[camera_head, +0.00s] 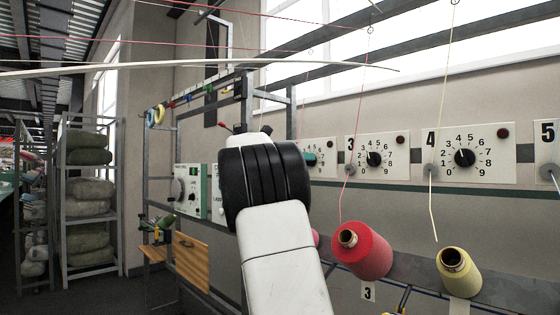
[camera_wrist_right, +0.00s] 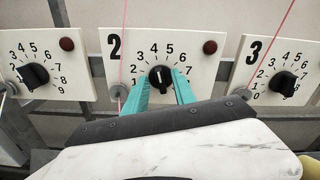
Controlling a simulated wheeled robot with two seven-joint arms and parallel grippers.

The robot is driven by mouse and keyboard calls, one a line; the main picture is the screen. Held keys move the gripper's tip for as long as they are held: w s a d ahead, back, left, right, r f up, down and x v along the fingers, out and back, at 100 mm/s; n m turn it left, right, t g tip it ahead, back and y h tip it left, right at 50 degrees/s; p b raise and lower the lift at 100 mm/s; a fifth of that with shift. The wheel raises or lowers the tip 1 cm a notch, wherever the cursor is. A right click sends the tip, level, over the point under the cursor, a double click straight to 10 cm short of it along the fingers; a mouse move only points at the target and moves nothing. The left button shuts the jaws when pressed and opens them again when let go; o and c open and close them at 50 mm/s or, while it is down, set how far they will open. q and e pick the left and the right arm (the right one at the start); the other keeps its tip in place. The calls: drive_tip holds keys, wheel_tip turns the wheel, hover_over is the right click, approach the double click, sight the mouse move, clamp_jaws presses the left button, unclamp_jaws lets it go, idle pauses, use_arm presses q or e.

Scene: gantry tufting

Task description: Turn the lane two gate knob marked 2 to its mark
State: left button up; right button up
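The lane two gate knob (camera_wrist_right: 160,78) is black with a white line and sits on a white numbered panel with a large 2 (camera_wrist_right: 116,46). Its white line points roughly upward, between the 4 and 5 side of the dial. My right gripper (camera_wrist_right: 161,80) has its teal fingers on both sides of this knob, with no clear gap between fingertips and knob. In the head view my right arm hides most of that panel, and a bit of teal finger (camera_head: 310,158) shows at the dial. My left gripper is not in view.
The lane 3 knob (camera_wrist_right: 284,83) and another knob (camera_wrist_right: 33,76) flank it on their own panels. Pink threads run down in front of the panels. Red (camera_head: 374,256) and yellow (camera_head: 462,277) cones stand below. A pale rod (camera_head: 200,64) crosses above.

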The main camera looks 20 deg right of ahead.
clamp_jaws()
idle(0.4)
drive_tip(key=shift+s+d+f+m, duration=0.1)
drive_tip(key=shift+s+m, duration=0.05)
drive_tip(key=shift+m, duration=4.25)
drive_tip(key=shift+s+f+m, duration=0.1)
drive_tip(key=shift+m, duration=4.3)
